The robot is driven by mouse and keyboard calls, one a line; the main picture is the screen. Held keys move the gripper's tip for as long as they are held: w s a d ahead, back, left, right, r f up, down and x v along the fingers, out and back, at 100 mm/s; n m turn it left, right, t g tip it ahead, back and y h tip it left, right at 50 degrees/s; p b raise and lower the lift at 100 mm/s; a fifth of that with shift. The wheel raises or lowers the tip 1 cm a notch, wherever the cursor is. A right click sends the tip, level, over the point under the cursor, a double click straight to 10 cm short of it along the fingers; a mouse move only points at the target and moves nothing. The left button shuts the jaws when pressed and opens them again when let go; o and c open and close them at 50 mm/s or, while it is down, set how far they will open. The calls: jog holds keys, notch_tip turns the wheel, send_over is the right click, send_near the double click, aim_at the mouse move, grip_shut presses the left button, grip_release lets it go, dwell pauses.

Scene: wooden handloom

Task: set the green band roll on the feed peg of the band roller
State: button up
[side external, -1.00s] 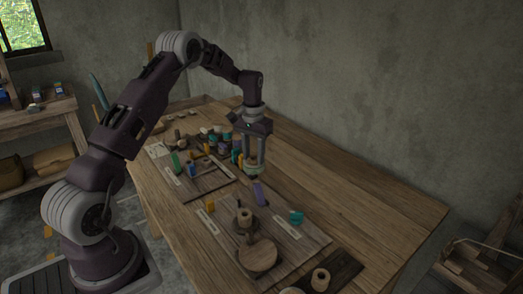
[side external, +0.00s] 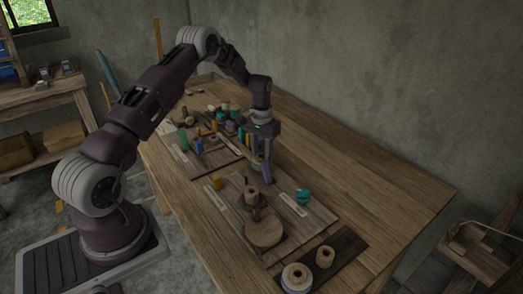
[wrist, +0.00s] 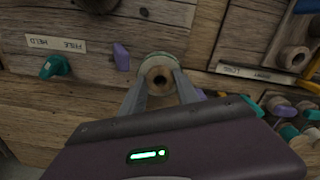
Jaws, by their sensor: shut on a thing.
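My gripper (wrist: 160,88) is shut on a small roll (wrist: 157,62) with a pale, faintly green rim and a brown wooden core with a hole. In the side view my gripper (side external: 259,162) points down, the roll (side external: 257,158) partly hidden between its fingers, near a purple lever (side external: 267,173) at the board's far edge. The board (side external: 290,229) carries a round wooden disc (side external: 265,233) and an upright post with a wooden spool (side external: 251,193). I cannot tell which upright part is the feed peg. The purple lever also shows in the wrist view (wrist: 121,56), left of the held roll.
A teal knob (side external: 303,195) stands right of the spool, by a white label (side external: 294,205). A dark tray (side external: 336,257) in front holds two rolls. Several coloured pegs and spools crowd the far board (side external: 215,160). The table's right side is clear.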

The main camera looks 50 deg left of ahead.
dwell(0.4)
jog(key=shift+f, duration=0.5)
jog(key=shift+f, duration=0.15)
jog(key=o, duration=1.1)
jog(key=shift+o, duration=0.7)
jog(key=o, duration=0.3)
